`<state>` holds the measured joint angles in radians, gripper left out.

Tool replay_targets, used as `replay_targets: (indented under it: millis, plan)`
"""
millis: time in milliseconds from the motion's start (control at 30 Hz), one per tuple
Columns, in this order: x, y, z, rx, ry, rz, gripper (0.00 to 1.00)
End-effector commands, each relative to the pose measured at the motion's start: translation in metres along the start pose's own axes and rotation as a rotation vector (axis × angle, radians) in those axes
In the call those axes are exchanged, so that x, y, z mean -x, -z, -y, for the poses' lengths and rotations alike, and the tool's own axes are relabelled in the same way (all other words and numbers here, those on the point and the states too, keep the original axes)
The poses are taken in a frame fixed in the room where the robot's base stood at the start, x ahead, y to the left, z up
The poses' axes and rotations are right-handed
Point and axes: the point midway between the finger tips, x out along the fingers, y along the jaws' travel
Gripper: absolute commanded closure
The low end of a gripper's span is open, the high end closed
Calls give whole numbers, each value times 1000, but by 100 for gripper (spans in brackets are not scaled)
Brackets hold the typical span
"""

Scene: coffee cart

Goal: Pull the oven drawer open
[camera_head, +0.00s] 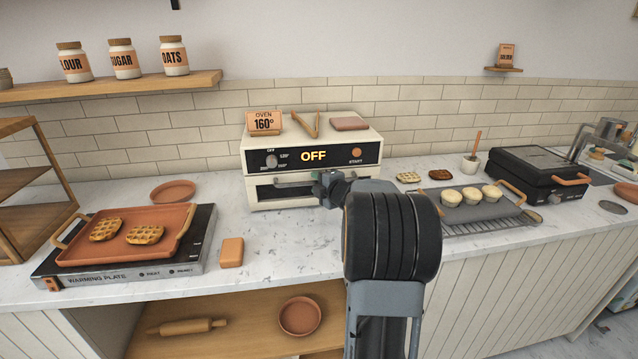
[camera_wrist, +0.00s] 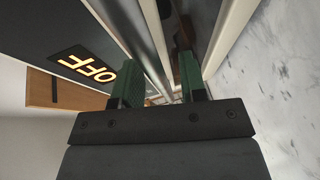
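The cream oven (camera_head: 254,160) stands at the back of the counter, its display reading OFF. Its drawer (camera_head: 265,192), below the control panel, looks shut. The drawer's pale handle bar (camera_head: 292,182) runs across its front. My gripper (camera_head: 323,187) is at the right part of the drawer front, and my arm hides the drawer's right end. In the wrist view, my gripper's green fingers (camera_wrist: 160,85) stand apart, with a metallic bar (camera_wrist: 157,45), apparently the handle, running between them. I see no clear contact on both sides of it.
A ticket (camera_head: 264,123), tongs (camera_head: 308,125) and a flat pink item (camera_head: 349,124) lie on the oven. The warming plate with a waffle tray (camera_head: 75,252) is left; a rack with a muffin tray (camera_head: 500,212) is right.

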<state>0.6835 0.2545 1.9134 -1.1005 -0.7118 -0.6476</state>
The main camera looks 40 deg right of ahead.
Motion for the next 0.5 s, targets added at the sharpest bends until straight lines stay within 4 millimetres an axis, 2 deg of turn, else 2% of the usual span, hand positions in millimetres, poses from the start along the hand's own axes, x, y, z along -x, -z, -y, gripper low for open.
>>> replay_targets:
  millis: [300, 500]
  plan:
    - [-1, 0, 0, 0, -1, 0, 62]
    - [-1, 0, 0, 0, -1, 1, 81]
